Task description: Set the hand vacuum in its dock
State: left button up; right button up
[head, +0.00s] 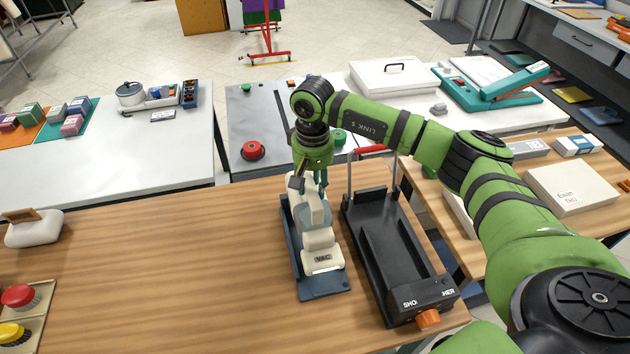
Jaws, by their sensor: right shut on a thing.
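The hand vacuum (322,240) is a cream and pale blue-grey body with a label reading "VAC" at its near end. It is over the dark blue dock (327,287), a long flat tray on the wooden table. My right gripper (310,186) comes down from above and is shut on the far part of the vacuum. The vacuum lies lengthwise along the dock. I cannot tell whether it touches the dock floor, as its body hides most of it. My left gripper is not in view.
A black tray-like device (396,246) with a red-handled bar and orange knob stands close to the right of the dock.

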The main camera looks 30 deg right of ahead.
jog(key=shift+a+f+b, duration=0.2)
jog(key=shift+f+b, duration=0.25)
jog(key=shift+f, duration=0.4)
jog(key=shift+d+f+b, duration=0.15)
jog(key=shift+f+b, duration=0.5)
jog(key=shift+f, duration=0.9)
notch_tip(320, 180, down, 3)
jog(key=b, duration=0.3)
jog(key=shift+w+r, duration=0.1)
jog(key=shift+r, duration=0.05)
jog(key=shift+f+b, duration=0.35)
jog(key=shift+b, duration=0.4)
jog(key=o, duration=1.2)
